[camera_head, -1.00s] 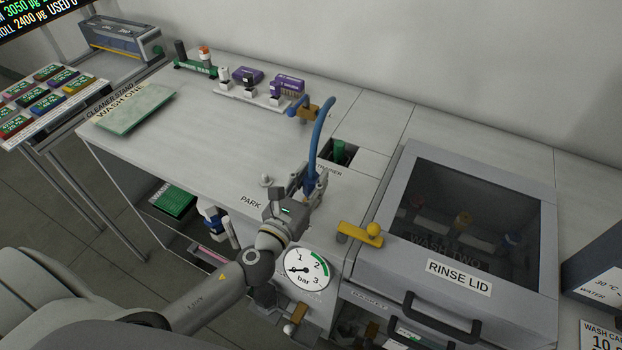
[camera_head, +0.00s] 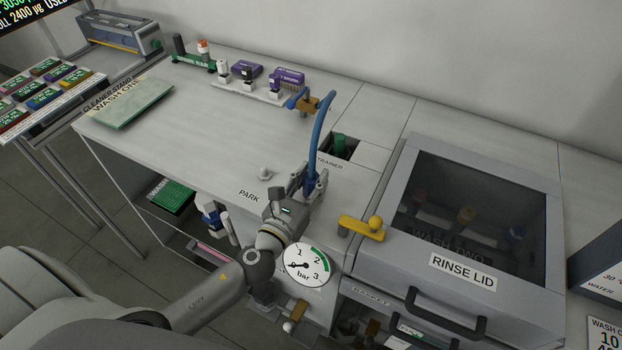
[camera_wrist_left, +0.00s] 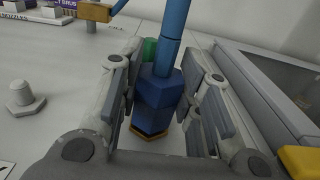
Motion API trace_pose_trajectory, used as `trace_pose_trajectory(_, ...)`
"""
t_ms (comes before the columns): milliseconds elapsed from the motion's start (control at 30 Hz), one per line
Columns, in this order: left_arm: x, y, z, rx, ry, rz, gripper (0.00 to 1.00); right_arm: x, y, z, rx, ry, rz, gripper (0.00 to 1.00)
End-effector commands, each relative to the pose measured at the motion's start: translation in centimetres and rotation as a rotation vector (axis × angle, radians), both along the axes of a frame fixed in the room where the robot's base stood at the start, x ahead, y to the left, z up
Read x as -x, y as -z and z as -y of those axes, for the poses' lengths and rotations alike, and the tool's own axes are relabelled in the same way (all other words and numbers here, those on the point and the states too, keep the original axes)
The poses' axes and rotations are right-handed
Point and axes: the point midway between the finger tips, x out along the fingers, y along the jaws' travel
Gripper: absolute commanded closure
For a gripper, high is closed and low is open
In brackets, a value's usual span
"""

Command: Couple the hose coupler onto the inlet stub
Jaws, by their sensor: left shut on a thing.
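The blue hose coupler (camera_head: 312,182) is between the fingers of my left gripper (camera_head: 309,184), which is shut on it. In the left wrist view the coupler (camera_wrist_left: 157,98) is dark blue, faceted and roughly upright, with the fingers on both sides (camera_wrist_left: 163,105). A brass-coloured hex edge (camera_wrist_left: 150,136) shows right under it; I cannot tell whether this is the inlet stub or how far the coupler sits on it. The blue hose (camera_head: 320,130) rises from the coupler and bends to a brass fitting (camera_head: 308,104) at the back. My right gripper is out of view.
A pale park peg (camera_head: 264,174) stands bare to the left. A yellow lever (camera_head: 362,228) and the rinse lid (camera_head: 455,225) are to the right. A gauge (camera_head: 303,264) in front points near its low end. A recess with a green part (camera_head: 340,146) lies behind.

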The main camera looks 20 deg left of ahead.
Motion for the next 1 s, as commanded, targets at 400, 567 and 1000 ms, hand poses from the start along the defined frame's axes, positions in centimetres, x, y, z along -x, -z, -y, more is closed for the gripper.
trace_pose_trajectory(400,0.0,0.2,0.0,0.0,0.0,-0.001,0.43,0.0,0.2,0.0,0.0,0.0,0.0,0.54)
trace_pose_trajectory(567,0.0,0.3,0.0,0.0,0.0,-0.002,0.43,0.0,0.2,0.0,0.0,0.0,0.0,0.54)
trace_pose_trajectory(1000,5.2,0.5,-0.4,0.0,0.0,-0.006,0.43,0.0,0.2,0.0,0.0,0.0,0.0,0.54)
